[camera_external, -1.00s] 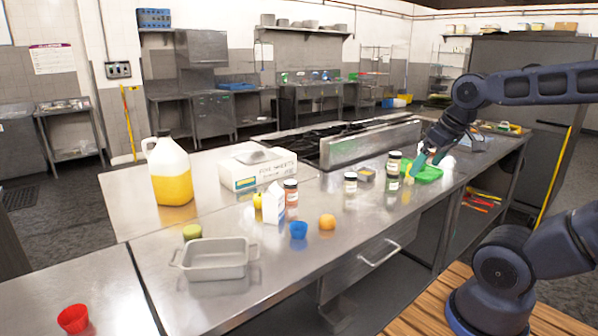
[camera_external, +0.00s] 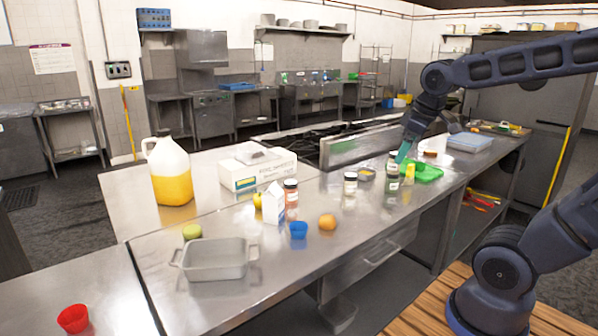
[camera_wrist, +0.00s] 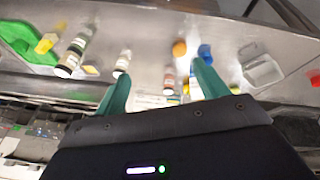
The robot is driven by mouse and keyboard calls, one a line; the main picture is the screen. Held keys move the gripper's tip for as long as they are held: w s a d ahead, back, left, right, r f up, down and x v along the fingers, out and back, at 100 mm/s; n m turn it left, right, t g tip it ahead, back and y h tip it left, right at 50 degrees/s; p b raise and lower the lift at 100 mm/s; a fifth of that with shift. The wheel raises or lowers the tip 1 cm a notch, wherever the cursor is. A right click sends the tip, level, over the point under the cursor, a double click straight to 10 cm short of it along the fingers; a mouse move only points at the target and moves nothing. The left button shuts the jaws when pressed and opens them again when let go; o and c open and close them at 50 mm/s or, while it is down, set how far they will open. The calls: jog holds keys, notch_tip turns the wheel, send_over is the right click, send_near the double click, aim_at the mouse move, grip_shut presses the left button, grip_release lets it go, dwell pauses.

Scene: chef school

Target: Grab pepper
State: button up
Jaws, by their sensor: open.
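The green tray (camera_external: 430,173) holds a yellow item. A small tin (camera_external: 367,174), orange fruit (camera_external: 327,222), blue cup (camera_external: 298,230), white carton (camera_external: 273,203) and grey pan (camera_external: 215,260) share the counter. A stove (camera_external: 350,149) lies behind. The front right counter is clear.

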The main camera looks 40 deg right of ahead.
jog(key=w+a+n, duration=0.3)
jog(key=w+n, duration=0.3)
jog(key=w, duration=0.6)
jog(key=n+h, duration=0.2)
jog(key=n, duration=1.8)
send_over(259, 196)
jog(key=s+a, duration=0.1)
jog(key=s, duration=0.2)
notch_tip(259, 196, down, 19)
jog(key=shift+g, duration=0.4)
jog(key=x, duration=0.5)
jog(key=shift+w+a+f, duration=0.1)
jog(key=shift+a, duration=0.1)
jog(key=shift+a+x, duration=0.15)
jog(key=shift+x, duration=1.15)
jog(key=shift+a+x, duration=0.1)
jog(key=shift+x, duration=1.2)
jog(key=shift+c, duration=0.4)
jog(key=c, duration=1)
